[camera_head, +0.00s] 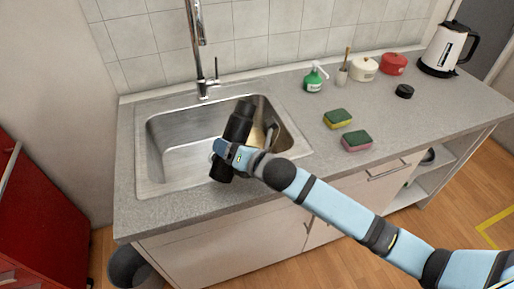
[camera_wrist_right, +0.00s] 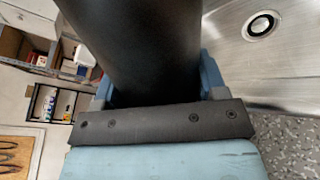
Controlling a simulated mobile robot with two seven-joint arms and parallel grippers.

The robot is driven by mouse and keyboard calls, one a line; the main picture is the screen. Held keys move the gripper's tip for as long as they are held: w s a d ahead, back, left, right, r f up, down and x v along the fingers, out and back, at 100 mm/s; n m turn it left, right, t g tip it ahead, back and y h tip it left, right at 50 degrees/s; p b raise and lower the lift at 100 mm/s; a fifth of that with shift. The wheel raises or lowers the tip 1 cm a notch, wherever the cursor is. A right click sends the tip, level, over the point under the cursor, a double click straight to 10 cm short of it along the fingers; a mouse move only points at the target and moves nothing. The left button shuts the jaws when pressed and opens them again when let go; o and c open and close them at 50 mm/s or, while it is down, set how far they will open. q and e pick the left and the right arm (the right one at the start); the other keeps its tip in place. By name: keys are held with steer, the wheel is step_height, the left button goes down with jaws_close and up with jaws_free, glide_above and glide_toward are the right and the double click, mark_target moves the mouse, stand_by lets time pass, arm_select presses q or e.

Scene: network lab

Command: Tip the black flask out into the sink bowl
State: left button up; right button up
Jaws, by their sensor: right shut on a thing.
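The black flask (camera_head: 240,122) is held by my right gripper (camera_head: 222,150) over the front right part of the sink bowl (camera_head: 165,160). My right gripper is shut around the flask's body. The flask leans, with its narrower upper end toward the back of the sink. In the right wrist view the flask (camera_wrist_right: 140,45) fills the space between the fingers, and the sink bowl with its drain (camera_wrist_right: 261,25) shows to the right. Whether anything comes out of the flask cannot be seen. My left gripper is not in view.
A chrome faucet (camera_head: 197,50) stands behind the sink. Two sponges (camera_head: 338,118) (camera_head: 357,140), a green spray bottle (camera_head: 315,79), a white pot (camera_head: 364,68), a red pot (camera_head: 394,64), a black lid-like disc (camera_head: 404,91) and a kettle (camera_head: 447,50) are on the counter to the right.

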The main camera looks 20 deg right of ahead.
steer(key=shift+w+d+f+n, duration=0.15)
steer(key=shift+d+n, duration=0.05)
steer(key=shift+n, duration=0.3)
steer(key=shift+r+n+t+p, duration=0.35)
steer(key=shift+r+p, duration=0.2)
steer(key=shift+r, duration=0.2)
steer(key=shift+r+n, duration=0.1)
steer(key=shift+n, duration=0.45)
steer(key=shift+f+n+b, duration=0.4)
steer(key=shift+f+b, duration=0.2)
steer(key=shift+f, duration=0.1)
steer(key=shift+w+d+r+n+t, duration=0.25)
steer(key=shift+n+t, duration=0.2)
steer(key=shift+n, duration=0.45)
steer(key=shift+w+d+f+n+t+b, duration=0.15)
steer(key=shift+n+b, duration=0.15)
steer(key=shift+n, duration=0.15)
steer(key=shift+w+f+n+t+b, duration=0.15)
steer(key=shift+n+b, duration=0.1)
steer(key=shift+n, duration=0.2)
steer(key=shift+n, duration=0.3)
